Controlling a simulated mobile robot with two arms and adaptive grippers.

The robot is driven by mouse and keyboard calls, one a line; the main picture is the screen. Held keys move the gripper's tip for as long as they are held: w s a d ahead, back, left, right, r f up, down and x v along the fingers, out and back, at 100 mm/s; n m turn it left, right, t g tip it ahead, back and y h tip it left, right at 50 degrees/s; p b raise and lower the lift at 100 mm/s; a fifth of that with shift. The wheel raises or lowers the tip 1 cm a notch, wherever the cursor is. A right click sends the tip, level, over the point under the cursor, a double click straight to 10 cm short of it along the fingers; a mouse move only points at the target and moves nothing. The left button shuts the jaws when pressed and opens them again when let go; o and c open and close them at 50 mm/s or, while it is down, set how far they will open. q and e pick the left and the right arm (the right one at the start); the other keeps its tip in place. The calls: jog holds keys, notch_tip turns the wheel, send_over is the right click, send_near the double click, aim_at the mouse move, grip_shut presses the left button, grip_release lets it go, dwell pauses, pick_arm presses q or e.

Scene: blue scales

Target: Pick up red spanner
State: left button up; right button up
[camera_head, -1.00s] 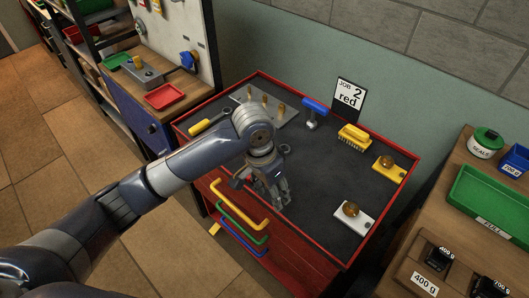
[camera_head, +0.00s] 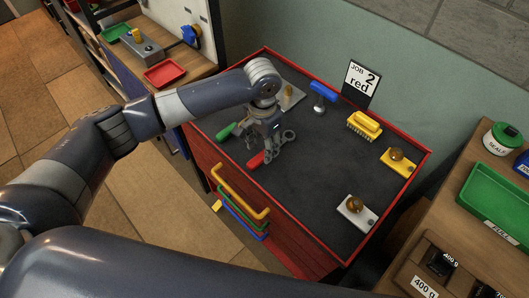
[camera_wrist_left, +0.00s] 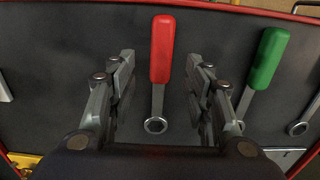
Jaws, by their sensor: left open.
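The red spanner (camera_wrist_left: 161,50) lies on the dark tool-cabinet top, its red handle toward the top of the wrist view and its grey ring end toward the bottom. My left gripper (camera_wrist_left: 157,75) is open, with one finger on each side of the spanner and visible gaps to both. In the head view my left gripper (camera_head: 270,146) is over the cabinet top, and the red handle (camera_head: 256,160) shows just below it; the gripper partly hides the spanner. I cannot tell its exact height above the surface. My right gripper is not in view.
A green-handled spanner (camera_wrist_left: 268,60) lies close to the right finger in the wrist view. A blue-handled tool (camera_head: 322,94), a yellow brush (camera_head: 364,125) and a "JOB 2 red" sign (camera_head: 361,80) stand farther back. The cabinet's red rim (camera_head: 397,193) borders the top.

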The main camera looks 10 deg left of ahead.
aim_at(262, 154)
pick_arm(q)
notch_tip(262, 154, down, 2)
jog(key=shift+f, duration=0.7)
jog(key=c, duration=0.9)
grip_shut()
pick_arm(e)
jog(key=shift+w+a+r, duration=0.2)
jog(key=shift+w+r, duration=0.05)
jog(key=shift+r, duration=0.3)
